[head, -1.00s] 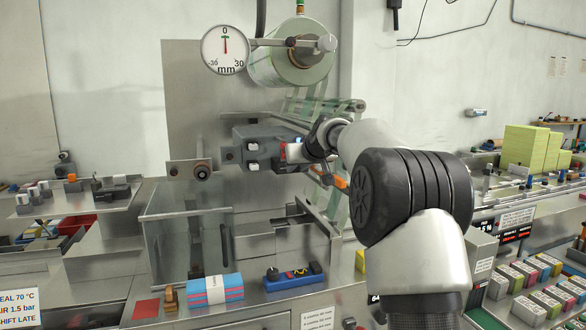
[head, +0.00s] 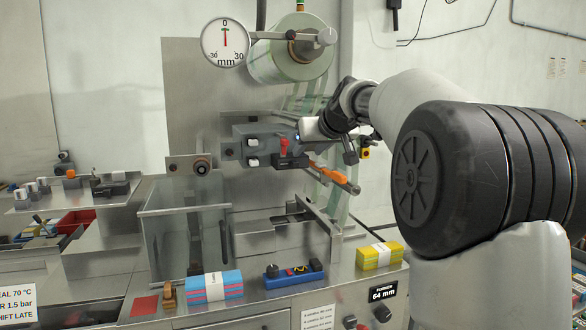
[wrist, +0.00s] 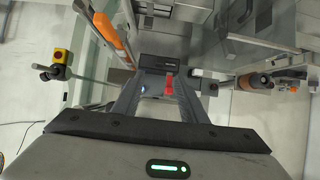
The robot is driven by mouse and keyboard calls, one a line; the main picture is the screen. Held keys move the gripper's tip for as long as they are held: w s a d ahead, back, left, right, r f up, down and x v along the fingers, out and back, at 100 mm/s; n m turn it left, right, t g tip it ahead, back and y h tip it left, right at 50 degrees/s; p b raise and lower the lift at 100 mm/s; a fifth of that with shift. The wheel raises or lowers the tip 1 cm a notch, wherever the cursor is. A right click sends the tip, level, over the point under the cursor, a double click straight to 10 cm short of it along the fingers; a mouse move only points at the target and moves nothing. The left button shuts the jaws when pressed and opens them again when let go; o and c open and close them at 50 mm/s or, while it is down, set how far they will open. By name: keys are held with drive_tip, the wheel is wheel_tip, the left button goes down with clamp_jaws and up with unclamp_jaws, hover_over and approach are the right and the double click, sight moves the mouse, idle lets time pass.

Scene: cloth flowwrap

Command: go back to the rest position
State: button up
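My gripper (head: 308,130) is in front of and just right of a grey control box on the machine; part of it is hidden by my wrist. In the wrist view its two fingers (wrist: 160,74) stand apart with nothing held between them. The grey box (head: 262,146) carries a red lever (head: 284,146) and white knobs. The red lever also shows between the fingers in the wrist view (wrist: 169,86), beyond them. My arm reaches in from the right and is bent at a large black joint.
An orange handle (head: 325,171) on a bar lies just below my gripper. The film roll (head: 292,58) hangs above. A dial (head: 225,46) reads near 0. Cloth stacks (head: 213,288) and (head: 380,256) lie on the front bench, with a blue block (head: 294,274) between them.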

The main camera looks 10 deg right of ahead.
drive_tip(key=v, duration=0.5)
drive_tip(key=s+a+f+n+g+p, duration=0.1)
drive_tip(key=s+a+f+g+p, duration=0.2)
drive_tip(key=s+a, duration=0.55)
drive_tip(key=s+a+f+n+g+p, duration=0.1)
drive_tip(key=s+a+f+p, duration=0.35)
drive_tip(key=s, duration=0.65)
drive_tip(key=s+d+f+m+g, duration=0.1)
drive_tip(key=s+f, duration=0.3)
drive_tip(key=s, duration=0.5)
drive_tip(key=s+d+f+m+g, duration=0.1)
drive_tip(key=s+f, duration=0.4)
drive_tip(key=s, duration=0.4)
drive_tip(key=shift+s+d+m+h, duration=0.3)
drive_tip(key=shift+d+m+h, duration=0.1)
drive_tip(key=shift+f, duration=0.1)
